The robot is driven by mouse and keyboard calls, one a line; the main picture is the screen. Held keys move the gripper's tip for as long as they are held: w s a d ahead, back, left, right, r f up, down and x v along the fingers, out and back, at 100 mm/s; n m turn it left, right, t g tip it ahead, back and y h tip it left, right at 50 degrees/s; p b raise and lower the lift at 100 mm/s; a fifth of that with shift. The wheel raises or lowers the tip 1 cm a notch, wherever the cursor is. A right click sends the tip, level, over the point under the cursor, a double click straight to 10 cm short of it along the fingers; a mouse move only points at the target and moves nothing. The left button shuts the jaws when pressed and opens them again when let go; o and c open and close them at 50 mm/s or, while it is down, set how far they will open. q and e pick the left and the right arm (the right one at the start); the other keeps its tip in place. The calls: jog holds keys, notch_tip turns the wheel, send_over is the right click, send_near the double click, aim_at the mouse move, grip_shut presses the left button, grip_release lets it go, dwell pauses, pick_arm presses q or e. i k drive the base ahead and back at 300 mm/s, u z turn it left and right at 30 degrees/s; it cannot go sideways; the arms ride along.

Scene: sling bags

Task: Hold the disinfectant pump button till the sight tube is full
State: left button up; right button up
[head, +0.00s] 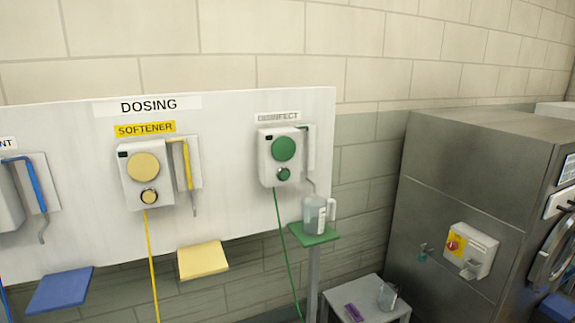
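The disinfectant pump (279,156) is a white box on the dosing panel under a "DISINFECT" label (279,116). It has a large green disc (284,148) and a smaller green button (284,174) below it. A tube (309,150) runs down its right side; its fill level is too small to tell. A clear jug (318,214) with a white handle stands on a green shelf (306,237) below the tube's outlet and seems to hold some liquid. Neither of my grippers is in view.
A yellow softener pump (147,177) and yellow shelf (203,260) are left of it, with a blue shelf (60,290) farther left. At right are a steel machine (480,170), a red-yellow switch box (472,250) and a small table (340,299) bearing another clear jug (387,296) and a purple item (353,313).

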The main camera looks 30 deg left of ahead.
aim_at(284, 175)
jog(key=u, duration=2.35)
jog(key=i, duration=1.3)
jog(key=z, duration=3)
